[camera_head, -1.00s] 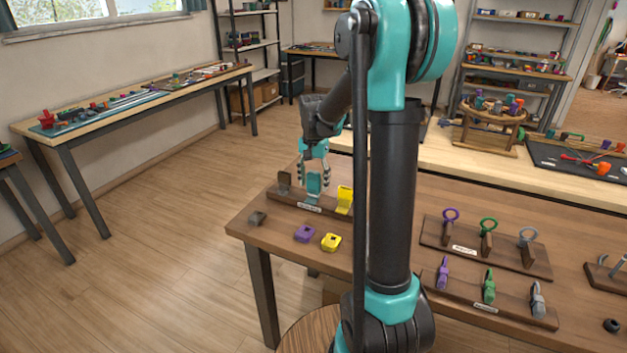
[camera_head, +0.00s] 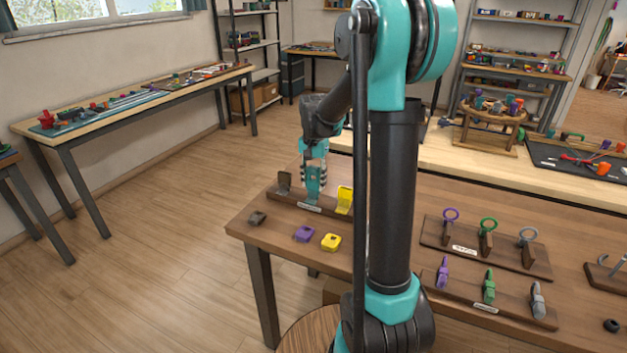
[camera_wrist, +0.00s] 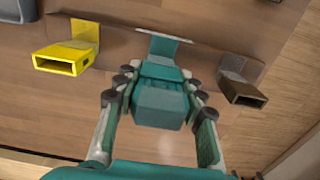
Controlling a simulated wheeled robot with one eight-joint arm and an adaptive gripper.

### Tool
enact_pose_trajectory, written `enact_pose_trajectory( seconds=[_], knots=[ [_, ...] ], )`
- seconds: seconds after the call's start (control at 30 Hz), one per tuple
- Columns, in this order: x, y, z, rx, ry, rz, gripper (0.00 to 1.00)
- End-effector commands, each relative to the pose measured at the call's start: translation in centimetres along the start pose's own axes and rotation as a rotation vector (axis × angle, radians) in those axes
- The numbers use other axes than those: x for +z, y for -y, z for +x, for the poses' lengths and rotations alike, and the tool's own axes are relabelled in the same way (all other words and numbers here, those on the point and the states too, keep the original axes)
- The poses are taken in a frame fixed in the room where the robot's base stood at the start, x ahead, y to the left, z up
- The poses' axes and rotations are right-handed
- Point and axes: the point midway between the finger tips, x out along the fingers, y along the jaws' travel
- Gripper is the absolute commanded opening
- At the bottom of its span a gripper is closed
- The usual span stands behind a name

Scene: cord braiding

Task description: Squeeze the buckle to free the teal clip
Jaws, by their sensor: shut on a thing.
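The teal buckle (camera_wrist: 158,100) is between the fingers of my gripper (camera_wrist: 159,82). The gripper is shut on its two sides. A flat teal bracket (camera_wrist: 166,44) shows behind the buckle. Whether the clip is still latched in the buckle cannot be told. In the head view, my gripper (camera_head: 314,180) points down over the teal piece (camera_head: 313,194). That piece stands between a grey-brown one (camera_head: 284,182) and a yellow one (camera_head: 345,199) on a dark wooden board (camera_head: 328,209).
In the wrist view, a yellow buckle (camera_wrist: 62,59) is to the left and a grey-brown one (camera_wrist: 243,93) to the right of the fingers.

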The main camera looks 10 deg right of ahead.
Motion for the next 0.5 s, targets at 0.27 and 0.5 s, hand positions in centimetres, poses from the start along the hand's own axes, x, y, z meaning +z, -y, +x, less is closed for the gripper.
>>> enact_pose_trajectory(
  seconds=[0.27,0.5],
  knots=[
    [-0.01,0.0,0.0,0.0,0.0,0.0,0.59],
    [0.0,0.0,-0.04,0.0,0.0,0.0,0.59]
  ],
)
